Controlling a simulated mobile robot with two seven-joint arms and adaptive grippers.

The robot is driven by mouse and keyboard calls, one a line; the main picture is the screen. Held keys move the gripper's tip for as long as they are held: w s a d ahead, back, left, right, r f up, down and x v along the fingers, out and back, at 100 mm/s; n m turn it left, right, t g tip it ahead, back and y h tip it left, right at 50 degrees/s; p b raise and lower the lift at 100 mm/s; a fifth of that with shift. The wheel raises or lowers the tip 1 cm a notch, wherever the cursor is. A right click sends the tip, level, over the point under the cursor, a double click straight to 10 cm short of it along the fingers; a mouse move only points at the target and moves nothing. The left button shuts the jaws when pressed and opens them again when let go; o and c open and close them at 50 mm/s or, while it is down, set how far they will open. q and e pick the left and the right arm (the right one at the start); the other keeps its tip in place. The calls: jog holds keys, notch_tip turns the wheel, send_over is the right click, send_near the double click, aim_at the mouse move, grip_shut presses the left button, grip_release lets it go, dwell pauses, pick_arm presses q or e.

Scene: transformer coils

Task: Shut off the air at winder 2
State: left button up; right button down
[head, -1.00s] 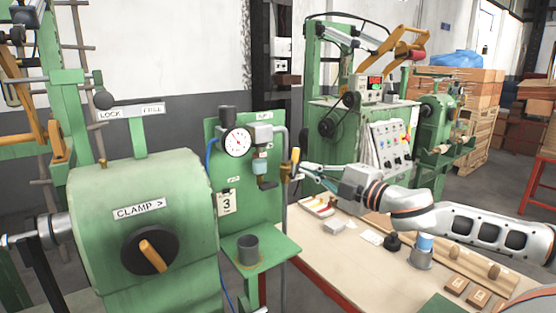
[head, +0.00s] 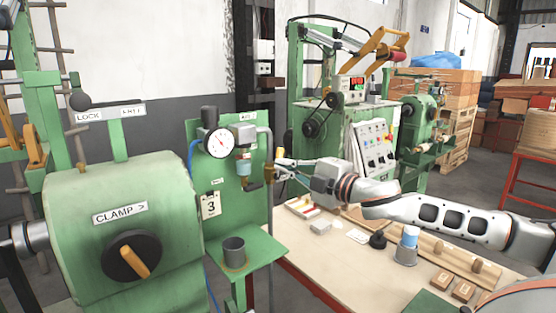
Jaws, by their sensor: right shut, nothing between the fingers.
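A green panel (head: 251,205) carries a round pressure gauge (head: 220,142), a regulator with a clear bowl (head: 243,163), and a hanging card (head: 210,206) that reads 3. A grey pipe (head: 270,205) runs down its right edge, with a brass valve (head: 268,175) on it. My right gripper (head: 279,170) is shut and empty, its fingertips right at this valve. I cannot tell whether they touch it. The valve's yellow handle is not clearly visible behind the fingers. I see no label reading 2. My left gripper is not in view.
A green machine with a CLAMP knob (head: 130,258) and a LOCK/FREE lever (head: 104,103) fills the left. A workbench (head: 335,262) with small parts and a cup (head: 405,256) lies below my right arm. Another green machine with a button panel (head: 374,145) stands behind.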

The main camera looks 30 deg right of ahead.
jog(key=p+x, duration=0.2)
jog(key=x, duration=0.5)
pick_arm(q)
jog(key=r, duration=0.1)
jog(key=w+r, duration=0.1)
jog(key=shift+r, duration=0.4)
pick_arm(e)
jog(key=d, duration=0.3)
jog(key=shift+s+d+f, duration=0.15)
jog(key=shift+d+f, duration=0.15)
jog(key=shift+d, duration=0.1)
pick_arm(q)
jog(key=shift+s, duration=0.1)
